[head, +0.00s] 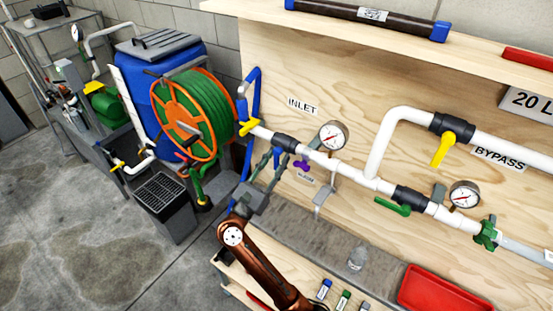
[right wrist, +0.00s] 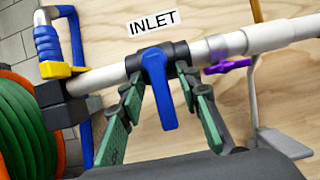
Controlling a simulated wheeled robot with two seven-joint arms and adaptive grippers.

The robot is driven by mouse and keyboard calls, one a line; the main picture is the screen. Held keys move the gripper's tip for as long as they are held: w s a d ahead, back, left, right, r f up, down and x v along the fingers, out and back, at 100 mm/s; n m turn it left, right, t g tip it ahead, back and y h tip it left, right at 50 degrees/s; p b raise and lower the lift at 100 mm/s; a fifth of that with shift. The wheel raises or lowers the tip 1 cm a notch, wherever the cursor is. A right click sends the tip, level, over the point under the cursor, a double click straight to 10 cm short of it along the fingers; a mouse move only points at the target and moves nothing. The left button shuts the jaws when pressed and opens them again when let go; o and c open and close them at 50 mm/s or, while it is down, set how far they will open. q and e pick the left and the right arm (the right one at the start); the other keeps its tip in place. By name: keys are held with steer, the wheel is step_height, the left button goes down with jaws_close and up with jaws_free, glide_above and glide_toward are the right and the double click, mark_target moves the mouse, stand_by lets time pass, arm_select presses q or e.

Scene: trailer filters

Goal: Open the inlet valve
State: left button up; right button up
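The inlet valve has a black body (head: 286,143) on the white pipe, just below the INLET label. Its blue lever (right wrist: 158,92) hangs down, across the line of the pipe; the lever also shows small in the head view (head: 277,157). My right gripper (head: 273,162) reaches up to the valve from below. In the right wrist view its two green-grey fingers (right wrist: 163,84) stand apart, one on each side of the blue lever, with gaps visible between. It is open and not closed on the lever. My left gripper is not in view.
A purple handle (head: 301,165) and a gauge (head: 333,135) are close on the right along the pipe. The green hose reel (head: 200,115) and a blue pipe (head: 247,95) with a yellow handle stand left. A red tray (head: 445,290) lies on the bench below.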

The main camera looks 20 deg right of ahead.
steer(key=shift+c, duration=0.4)
jaws_close()
stand_by(0.4)
